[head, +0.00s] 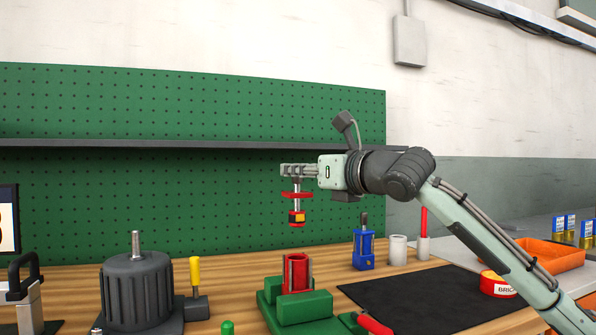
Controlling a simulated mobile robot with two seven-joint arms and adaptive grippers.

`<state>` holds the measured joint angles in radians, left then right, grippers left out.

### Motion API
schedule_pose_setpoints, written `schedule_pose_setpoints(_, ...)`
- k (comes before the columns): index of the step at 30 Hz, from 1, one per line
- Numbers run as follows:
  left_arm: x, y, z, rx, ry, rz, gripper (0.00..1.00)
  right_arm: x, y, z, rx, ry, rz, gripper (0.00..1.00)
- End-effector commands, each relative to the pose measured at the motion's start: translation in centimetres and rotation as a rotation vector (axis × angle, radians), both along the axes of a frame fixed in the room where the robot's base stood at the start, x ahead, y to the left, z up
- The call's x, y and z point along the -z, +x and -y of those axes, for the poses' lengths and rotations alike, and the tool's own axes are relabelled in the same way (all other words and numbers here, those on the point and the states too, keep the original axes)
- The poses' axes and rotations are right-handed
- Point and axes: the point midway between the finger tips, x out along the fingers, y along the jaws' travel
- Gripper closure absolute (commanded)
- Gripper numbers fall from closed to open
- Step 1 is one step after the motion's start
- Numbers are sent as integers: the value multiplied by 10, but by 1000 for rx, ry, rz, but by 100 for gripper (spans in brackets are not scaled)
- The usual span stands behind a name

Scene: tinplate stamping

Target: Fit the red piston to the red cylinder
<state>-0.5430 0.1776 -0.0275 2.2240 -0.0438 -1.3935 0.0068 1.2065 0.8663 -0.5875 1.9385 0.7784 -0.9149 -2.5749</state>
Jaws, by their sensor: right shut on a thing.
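The red cylinder (297,276) stands upright in a green fixture (304,308) on the wooden bench. Its upper part shows; its lower part is hidden by the fixture. My right gripper (297,171) is shut on the top of the red piston (297,218). The piston hangs upright on a metal rod, with a red disc above and a red and yellow head below. It is in the air above the cylinder, roughly in line with it in the picture, with a clear gap between them. My left gripper is not in view.
A dark ribbed motor-like body (137,290) and a yellow-handled tool (195,272) stand left. A shelf (200,145) runs behind. An orange tray (552,257) is right.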

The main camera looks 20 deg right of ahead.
Motion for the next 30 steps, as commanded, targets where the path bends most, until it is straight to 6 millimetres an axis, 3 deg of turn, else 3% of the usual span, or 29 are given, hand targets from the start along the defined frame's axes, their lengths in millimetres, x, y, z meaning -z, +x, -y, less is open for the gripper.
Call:
schedule_pose_setpoints(4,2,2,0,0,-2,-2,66,-2,0,0,1,-1,1,100)
schedule_pose_setpoints(11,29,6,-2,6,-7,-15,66,-2,0,1,2,-1,0,100)
schedule_pose_setpoints(12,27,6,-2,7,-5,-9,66,8,0,0,2,-2,-2,100)
schedule_pose_setpoints(18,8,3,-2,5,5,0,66,28,0,0,1,-2,0,100)
schedule_pose_setpoints(30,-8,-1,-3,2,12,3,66,49,0,0,1,-1,1,100)
